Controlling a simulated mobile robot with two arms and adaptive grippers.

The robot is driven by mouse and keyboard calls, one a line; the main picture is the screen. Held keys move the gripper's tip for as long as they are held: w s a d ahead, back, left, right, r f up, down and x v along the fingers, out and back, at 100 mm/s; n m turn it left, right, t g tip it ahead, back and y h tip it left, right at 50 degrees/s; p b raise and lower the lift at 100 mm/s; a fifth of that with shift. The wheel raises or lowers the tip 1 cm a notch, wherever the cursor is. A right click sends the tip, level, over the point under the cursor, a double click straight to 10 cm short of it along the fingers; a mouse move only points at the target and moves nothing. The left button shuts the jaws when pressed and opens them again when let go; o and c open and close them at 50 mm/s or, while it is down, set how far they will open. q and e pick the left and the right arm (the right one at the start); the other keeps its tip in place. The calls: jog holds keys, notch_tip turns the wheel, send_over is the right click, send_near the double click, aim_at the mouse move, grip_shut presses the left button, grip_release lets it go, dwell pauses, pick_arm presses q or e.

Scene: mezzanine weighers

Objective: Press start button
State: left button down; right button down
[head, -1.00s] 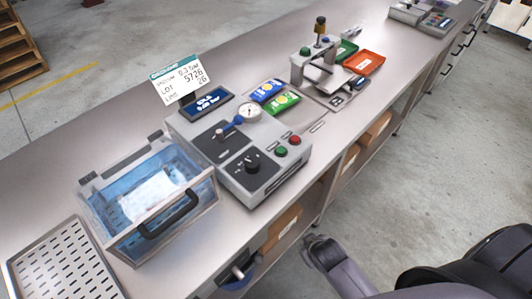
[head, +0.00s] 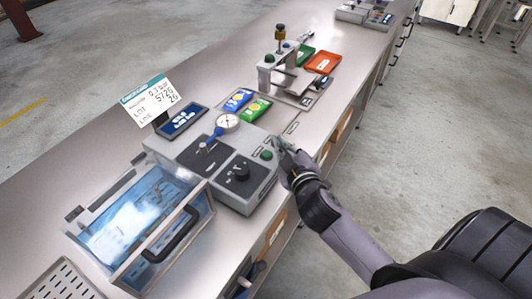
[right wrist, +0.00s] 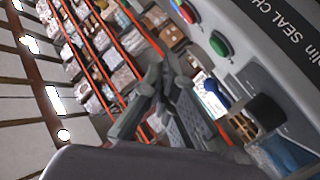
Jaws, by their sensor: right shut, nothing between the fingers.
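The grey tester box (head: 249,199) stands on the bench with a green button (head: 267,155) on its front right face. In the right wrist view I see the green button (right wrist: 220,44), a red button (right wrist: 186,12) and a black knob (right wrist: 266,112). My right gripper (head: 281,146) is shut and empty, just right of the green button; it hides the red button in the head view. In the right wrist view, its fingertips (right wrist: 165,78) are close together, left of and below the green button. Contact cannot be told. My left gripper is out of view.
A clear-walled chamber (head: 90,215) with a black handle adjoins the tester's left. A red tray (head: 322,62) lies further back. Open floor lies to the right.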

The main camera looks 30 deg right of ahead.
jog(key=w+a+r+n+y, duration=0.2)
jog(key=a+r+n+y, duration=0.5)
jog(key=n, duration=0.4)
jog(key=w+a+r+n+y, duration=0.1)
jog(key=a+r+n+y, duration=0.4)
jog(key=r+n+y, duration=0.5)
jog(key=n+g+h, duration=0.8)
jog(key=h, duration=0.1)
send_over(269, 151)
notch_tip(269, 151, down, 10)
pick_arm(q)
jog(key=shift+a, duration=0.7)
pick_arm(e)
jog(key=shift+s+a+f, duration=0.1)
jog(key=shift+f, duration=0.1)
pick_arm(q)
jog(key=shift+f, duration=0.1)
